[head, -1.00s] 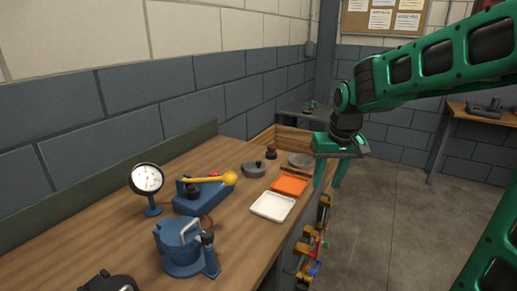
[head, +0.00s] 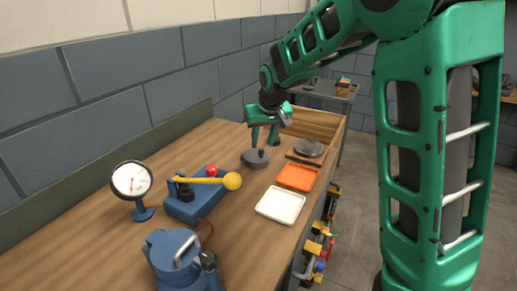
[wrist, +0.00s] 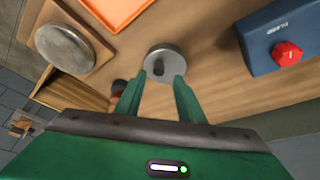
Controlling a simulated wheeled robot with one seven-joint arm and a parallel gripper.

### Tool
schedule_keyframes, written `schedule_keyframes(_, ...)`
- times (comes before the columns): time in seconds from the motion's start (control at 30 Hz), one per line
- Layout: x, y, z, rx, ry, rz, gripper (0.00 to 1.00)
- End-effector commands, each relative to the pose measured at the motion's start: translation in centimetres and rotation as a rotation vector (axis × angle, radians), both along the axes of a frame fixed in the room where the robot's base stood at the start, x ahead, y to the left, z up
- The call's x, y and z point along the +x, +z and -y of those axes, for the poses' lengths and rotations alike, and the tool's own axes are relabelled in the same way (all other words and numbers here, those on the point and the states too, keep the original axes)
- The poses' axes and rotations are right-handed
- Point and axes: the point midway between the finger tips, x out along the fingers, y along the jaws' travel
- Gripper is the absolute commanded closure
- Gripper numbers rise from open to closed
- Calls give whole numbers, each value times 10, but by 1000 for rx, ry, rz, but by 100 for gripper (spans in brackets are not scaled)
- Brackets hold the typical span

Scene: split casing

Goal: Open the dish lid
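The dish is a low, round grey metal piece (head: 255,158) on the bench, with its lid on and a small dark upright knob on top. It also shows in the wrist view (wrist: 168,50), just beyond my fingertips. My gripper (head: 264,143) is above the dish and slightly behind it, pointing down. In the wrist view its two fingers (wrist: 155,80) are spread apart with nothing between them. The knob lies ahead of the gap between the fingers. I cannot tell whether the fingers touch the lid.
A round grey disc on a wooden board (head: 290,155) lies right of the dish. Orange (head: 297,178) and white (head: 281,205) trays are nearer. A blue box with a yellow-knobbed lever (head: 190,205) and a gauge (head: 131,180) stand left. A small dark object (wrist: 118,87) is near a finger.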

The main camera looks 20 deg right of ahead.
Motion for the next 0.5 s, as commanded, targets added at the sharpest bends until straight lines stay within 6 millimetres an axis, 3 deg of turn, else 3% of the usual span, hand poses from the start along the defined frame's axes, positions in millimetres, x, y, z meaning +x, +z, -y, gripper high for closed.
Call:
schedule_keyframes(0.2,11,-28,4,-1,-6,-2,65)
schedule_keyframes(0.5,17,-41,4,0,-6,0,65)
